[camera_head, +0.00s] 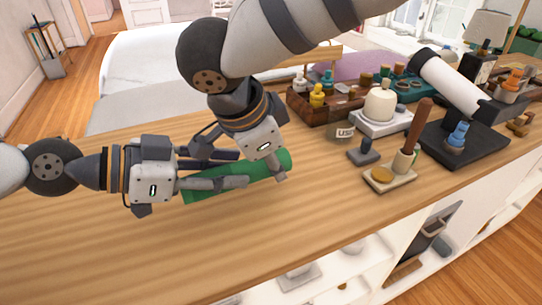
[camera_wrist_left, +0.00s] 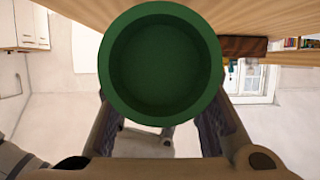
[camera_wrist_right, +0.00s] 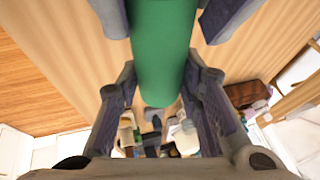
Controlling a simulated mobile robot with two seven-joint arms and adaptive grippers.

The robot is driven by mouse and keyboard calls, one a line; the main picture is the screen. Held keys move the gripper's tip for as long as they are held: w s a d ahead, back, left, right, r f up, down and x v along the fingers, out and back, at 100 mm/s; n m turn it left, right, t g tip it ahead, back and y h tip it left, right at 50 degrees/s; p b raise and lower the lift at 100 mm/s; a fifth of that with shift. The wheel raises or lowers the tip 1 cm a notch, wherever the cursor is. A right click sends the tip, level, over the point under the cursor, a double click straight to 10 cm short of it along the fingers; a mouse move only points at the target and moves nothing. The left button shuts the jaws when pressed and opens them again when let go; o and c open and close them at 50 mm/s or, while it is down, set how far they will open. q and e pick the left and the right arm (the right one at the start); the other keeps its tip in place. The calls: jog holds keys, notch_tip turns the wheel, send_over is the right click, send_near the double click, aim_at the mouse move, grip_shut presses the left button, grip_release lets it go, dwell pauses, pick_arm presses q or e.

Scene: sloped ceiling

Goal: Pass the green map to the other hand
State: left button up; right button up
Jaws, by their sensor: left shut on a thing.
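The green map (camera_head: 232,178) is a rolled tube held above the wooden counter. My left gripper (camera_head: 243,168) is shut on it, with its fingers lying along the tube. In the left wrist view its round, hollow-looking end (camera_wrist_left: 160,62) faces the camera and hides the fingertips. My right gripper (camera_wrist_right: 160,68) comes down from above at the tube's right end. In the right wrist view its fingers stand apart on both sides of the tube (camera_wrist_right: 163,45), with a small gap seen at the left finger. Whether the right finger touches it cannot be told.
The wooden counter (camera_head: 90,240) is clear at left and front. On its right stand a wooden rack with small bottles (camera_head: 325,110), a white jar on a stand (camera_head: 380,105), a mortar with a pestle (camera_head: 403,160) and a black-based instrument with a white tube (camera_head: 450,85).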

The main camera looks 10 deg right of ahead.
pick_arm(q)
jog(key=o, duration=1.2)
jog(key=shift+c, duration=0.2)
